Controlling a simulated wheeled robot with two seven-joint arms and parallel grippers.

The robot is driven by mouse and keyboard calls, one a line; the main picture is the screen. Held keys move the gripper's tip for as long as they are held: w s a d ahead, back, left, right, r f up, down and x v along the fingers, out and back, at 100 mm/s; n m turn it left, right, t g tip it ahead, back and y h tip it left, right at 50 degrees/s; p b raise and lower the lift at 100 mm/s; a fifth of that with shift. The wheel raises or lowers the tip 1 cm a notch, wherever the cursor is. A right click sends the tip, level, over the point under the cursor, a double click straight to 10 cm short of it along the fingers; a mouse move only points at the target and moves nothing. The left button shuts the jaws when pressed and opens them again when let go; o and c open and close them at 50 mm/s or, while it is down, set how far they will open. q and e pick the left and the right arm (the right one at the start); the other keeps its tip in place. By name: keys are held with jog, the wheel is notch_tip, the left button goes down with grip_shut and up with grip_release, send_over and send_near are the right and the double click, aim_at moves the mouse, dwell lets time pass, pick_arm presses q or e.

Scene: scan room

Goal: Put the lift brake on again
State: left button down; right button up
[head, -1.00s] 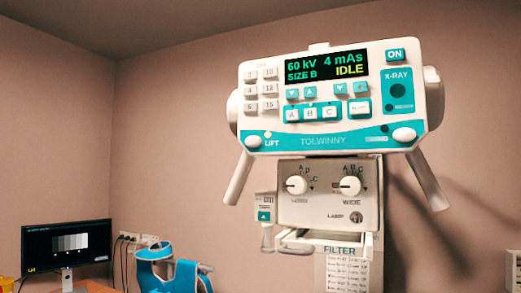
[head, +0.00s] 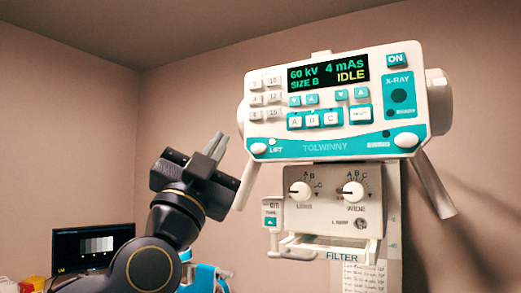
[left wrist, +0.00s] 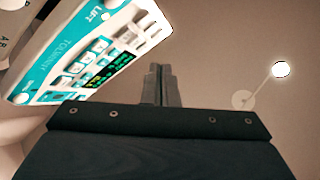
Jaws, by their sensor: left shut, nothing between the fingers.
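The X-ray unit's white and teal console (head: 345,105) faces me and its display reads IDLE. The LIFT label sits at its lower left corner, beside a white oval knob (head: 258,148); whether the brake is on cannot be told. My left gripper (head: 217,140) is shut and empty, left of the console and apart from that knob in the head view. In the left wrist view its closed fingers (left wrist: 160,72) point up past the console (left wrist: 75,45), which fills the upper left with its LIFT label turned. My right gripper is out of view.
A second white oval knob (head: 406,140) is at the console's lower right. Slanted white handles stick out below both sides. A collimator box (head: 326,200) with two dials hangs beneath. A monitor (head: 92,245) stands at the lower left. Bare wall lies left of the console.

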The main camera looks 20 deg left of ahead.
aim_at(258, 149)
pick_arm(q)
jog(key=w+d, duration=0.1)
jog(key=w, duration=0.7)
jog(key=shift+w, duration=0.4)
jog(key=shift+w+d+p, duration=0.15)
jog(key=shift+p, duration=0.2)
dwell(1.7)
jog(key=shift+w, duration=0.3)
jog(key=shift+w, duration=0.35)
dwell(0.7)
jog(key=shift+s, duration=0.1)
jog(key=shift+s+f, duration=0.1)
jog(key=shift+s, duration=0.6)
